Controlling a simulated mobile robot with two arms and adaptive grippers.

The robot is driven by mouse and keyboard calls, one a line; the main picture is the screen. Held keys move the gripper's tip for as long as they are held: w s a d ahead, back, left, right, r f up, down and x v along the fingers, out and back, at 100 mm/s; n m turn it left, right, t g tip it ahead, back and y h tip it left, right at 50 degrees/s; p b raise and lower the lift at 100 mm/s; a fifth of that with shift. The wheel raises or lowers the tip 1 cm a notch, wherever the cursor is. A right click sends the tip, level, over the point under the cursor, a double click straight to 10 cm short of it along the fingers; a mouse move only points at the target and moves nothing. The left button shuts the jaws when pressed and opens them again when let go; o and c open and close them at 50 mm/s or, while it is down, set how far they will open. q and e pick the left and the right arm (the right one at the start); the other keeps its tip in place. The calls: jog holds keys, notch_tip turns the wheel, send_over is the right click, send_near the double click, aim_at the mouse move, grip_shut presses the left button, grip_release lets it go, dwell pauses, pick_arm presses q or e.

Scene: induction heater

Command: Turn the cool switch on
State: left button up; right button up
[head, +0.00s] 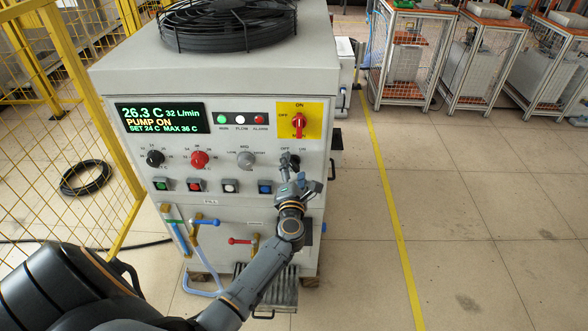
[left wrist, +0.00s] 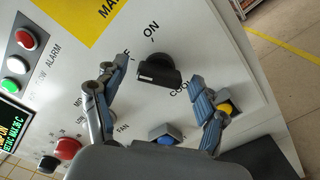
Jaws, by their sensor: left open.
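The cool switch is a black rotary knob (left wrist: 158,72) on the white panel of the cabinet (head: 216,235). The left wrist view shows it with ON and OFF labels beside it and a partly hidden COOL label. I cannot tell for sure which label it points at. My left gripper (head: 299,172) is in front of the panel at this knob and hides most of it in the head view. In the left wrist view my left gripper (left wrist: 160,74) is open, one finger on each side of the knob, with visible gaps. My right gripper is not in view.
A display (head: 163,118) reads 26.3 C and PUMP ON. A red main switch (head: 299,124) on a yellow plate is above the gripper. A grey knob (head: 246,159) and a blue button (head: 265,187) are close by. Clear floor lies right of the cabinet.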

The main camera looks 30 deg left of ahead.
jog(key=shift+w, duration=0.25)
pick_arm(q)
jog(key=shift+c, duration=0.6)
jog(key=c, duration=1)
jog(key=shift+c, duration=0.2)
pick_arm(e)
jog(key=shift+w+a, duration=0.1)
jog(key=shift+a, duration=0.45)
